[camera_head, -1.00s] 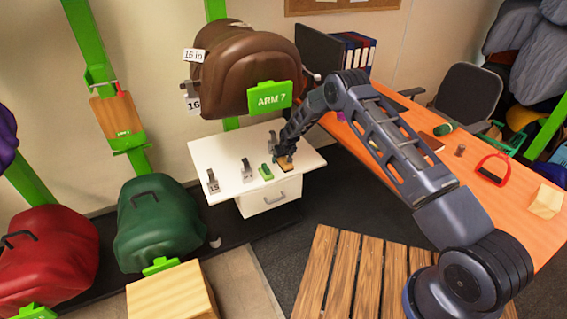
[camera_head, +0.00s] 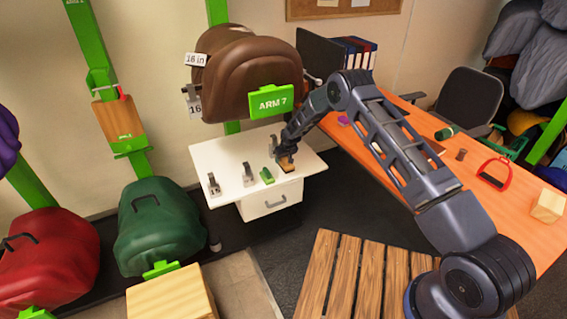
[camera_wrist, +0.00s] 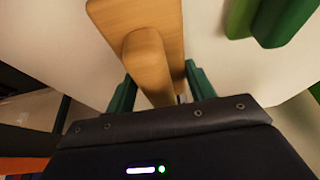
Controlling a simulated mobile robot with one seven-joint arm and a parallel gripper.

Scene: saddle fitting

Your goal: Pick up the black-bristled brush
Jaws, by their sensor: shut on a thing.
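The brush (camera_head: 289,169) has a tan wooden body and a dark underside in the head view. It is at the right part of the white cabinet top (camera_head: 225,150); I cannot tell whether it rests there or is just above it. In the wrist view, its wooden body with a raised grip (camera_wrist: 148,52) runs between my two green fingers. My gripper (camera_head: 286,156) is over the brush from above and shut on it; the gripper also shows in the wrist view (camera_wrist: 160,92). The bristles are hidden in the wrist view.
A brown saddle (camera_head: 245,70) on a green post overhangs the cabinet's back. An orange desk (camera_head: 455,180) is to the right, and a slatted wooden platform (camera_head: 345,275) is in front.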

